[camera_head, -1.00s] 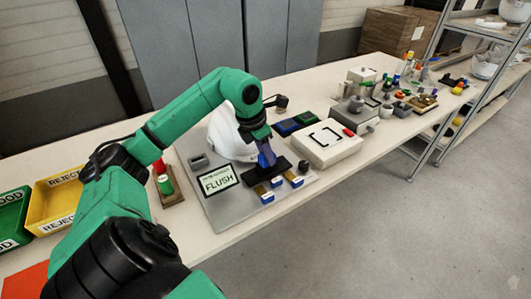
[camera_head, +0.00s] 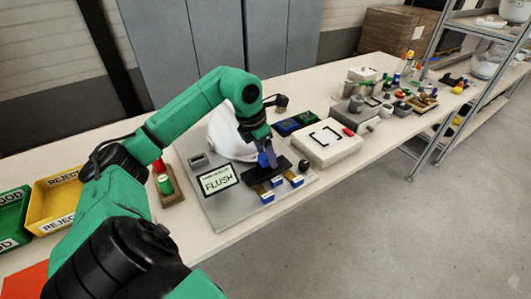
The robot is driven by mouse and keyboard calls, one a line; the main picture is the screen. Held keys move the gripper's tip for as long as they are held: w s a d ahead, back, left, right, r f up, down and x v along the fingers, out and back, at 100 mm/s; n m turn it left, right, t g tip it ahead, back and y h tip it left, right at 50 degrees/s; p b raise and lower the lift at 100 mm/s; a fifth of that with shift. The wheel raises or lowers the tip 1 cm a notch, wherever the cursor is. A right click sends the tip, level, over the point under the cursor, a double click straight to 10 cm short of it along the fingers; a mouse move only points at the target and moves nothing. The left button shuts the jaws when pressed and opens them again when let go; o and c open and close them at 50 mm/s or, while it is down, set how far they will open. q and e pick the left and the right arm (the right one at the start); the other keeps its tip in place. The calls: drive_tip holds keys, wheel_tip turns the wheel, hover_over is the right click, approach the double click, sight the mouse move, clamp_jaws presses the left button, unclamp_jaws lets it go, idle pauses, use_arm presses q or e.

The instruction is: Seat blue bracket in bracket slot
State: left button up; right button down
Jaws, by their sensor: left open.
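The blue bracket (camera_head: 267,159) stands upright at the black slotted block (camera_head: 257,178) on the grey fixture plate (camera_head: 218,213). My left gripper (camera_head: 265,149) is directly above the bracket, with its open fingers pointing down close around its top. The fingers hide part of the bracket, and I cannot see its lower edge in the slot clearly. A small display (camera_head: 218,181) on the plate reads "FLUSH". My right gripper is not in view.
A white helmet shell (camera_head: 228,140) sits behind the gripper. A white box (camera_head: 326,147) stands to the right, and yellow (camera_head: 52,203) and green bins to the left. The table's front edge is close.

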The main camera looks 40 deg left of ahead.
use_arm(q)
drive_tip(key=p+v, duration=0.2)
drive_tip(key=v, duration=1.2)
drive_tip(key=shift+s, duration=0.15)
